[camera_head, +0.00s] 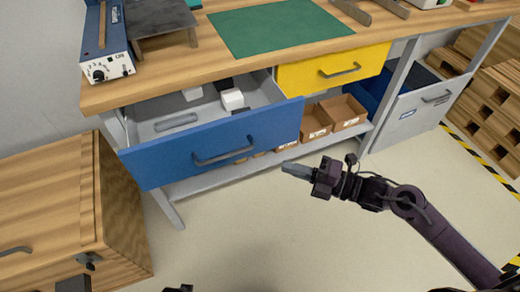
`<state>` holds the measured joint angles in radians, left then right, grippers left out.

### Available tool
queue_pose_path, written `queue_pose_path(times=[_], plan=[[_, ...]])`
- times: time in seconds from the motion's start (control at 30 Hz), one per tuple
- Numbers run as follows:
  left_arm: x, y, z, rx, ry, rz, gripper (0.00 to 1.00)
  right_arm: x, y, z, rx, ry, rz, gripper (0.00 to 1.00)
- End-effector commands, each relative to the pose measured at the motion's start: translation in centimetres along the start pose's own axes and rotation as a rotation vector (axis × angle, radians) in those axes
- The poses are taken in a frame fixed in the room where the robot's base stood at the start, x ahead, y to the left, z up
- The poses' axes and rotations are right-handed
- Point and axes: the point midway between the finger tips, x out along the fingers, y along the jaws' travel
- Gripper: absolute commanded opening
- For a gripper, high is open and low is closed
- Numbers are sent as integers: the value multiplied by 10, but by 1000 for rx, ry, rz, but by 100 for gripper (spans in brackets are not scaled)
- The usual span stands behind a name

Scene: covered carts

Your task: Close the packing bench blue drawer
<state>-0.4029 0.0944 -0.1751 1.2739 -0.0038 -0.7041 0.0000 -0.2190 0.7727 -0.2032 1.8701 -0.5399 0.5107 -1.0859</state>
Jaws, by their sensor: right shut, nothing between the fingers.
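The blue drawer (215,146) of the packing bench (200,77) stands pulled out, its blue front well forward of the bench edge. A dark bar handle (222,155) runs across its front. Its grey interior shows, with small white boxes (232,99) and a grey flat item (176,122) inside. My right gripper (290,170) is shut and empty. In the picture it is just below and right of the drawer front's right end, pointing left; no contact is visible.
The yellow drawer (333,69) beside it looks shut. Open cardboard boxes (343,110) sit on the shelf below. A wooden crate (62,205) stands on the floor at left, near the drawer's left end. The floor (260,235) in front is clear.

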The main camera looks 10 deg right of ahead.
Motion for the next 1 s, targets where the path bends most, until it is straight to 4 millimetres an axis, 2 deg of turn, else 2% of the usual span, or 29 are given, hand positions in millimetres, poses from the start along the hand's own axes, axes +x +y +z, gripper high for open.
queue_pose_path(times=[0.1, 0.33, 0.4, 0.63, 1.0], plan=[[1, 0, 1, 0, -1, 0, 0, 27, 2, 1, 0, -2, 6, 0], [4, -1, 4, -1, 3, -2, 0, 76, 2, 2, 2, -3, 5, 0], [5, -1, 5, -1, 2, -3, 0, 83, 1, 11, 0, -5, 3, 0], [5, -2, 6, -1, 1, -3, 0, 98, -1, 27, 2, -5, -1, 0], [5, -2, 6, -1, 1, -3, 0, 101, -1, 30, 2, -4, -1, 0]])
